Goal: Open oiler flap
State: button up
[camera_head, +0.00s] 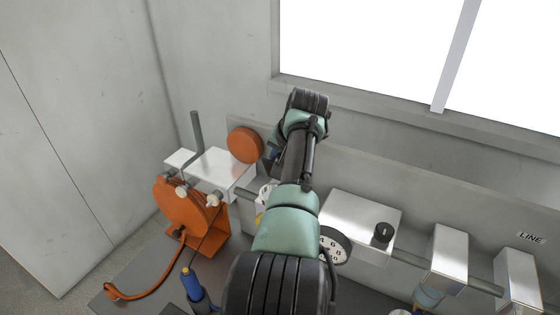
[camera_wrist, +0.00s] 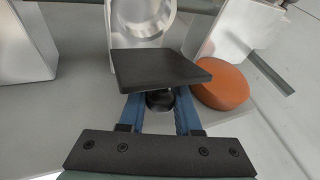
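In the wrist view, a dark, flat, square plate (camera_wrist: 160,68), which looks like the oiler flap, lies just ahead of my gripper (camera_wrist: 160,102). A round black knob (camera_wrist: 160,99) shows beneath it. My two blue fingers stand apart, one on each side of the knob. The plate hides the fingertips, so I cannot tell whether they press on the knob. Behind the plate is a pale metal ring (camera_wrist: 143,18). In the head view my arm covers the flap, and only a bit of blue finger shows beside the orange disc (camera_head: 245,145).
The orange disc is close on the right in the wrist view (camera_wrist: 221,84). In the head view, an orange reel (camera_head: 182,215) stands at left, a metal box with a black knob (camera_head: 383,232) at right, and a dial (camera_head: 334,246) beside my arm. A window is behind.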

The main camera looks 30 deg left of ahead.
jog(key=o, duration=0.4)
jog(key=b+v, duration=0.4)
jog(key=v, duration=0.9)
jog(key=shift+f, duration=0.1)
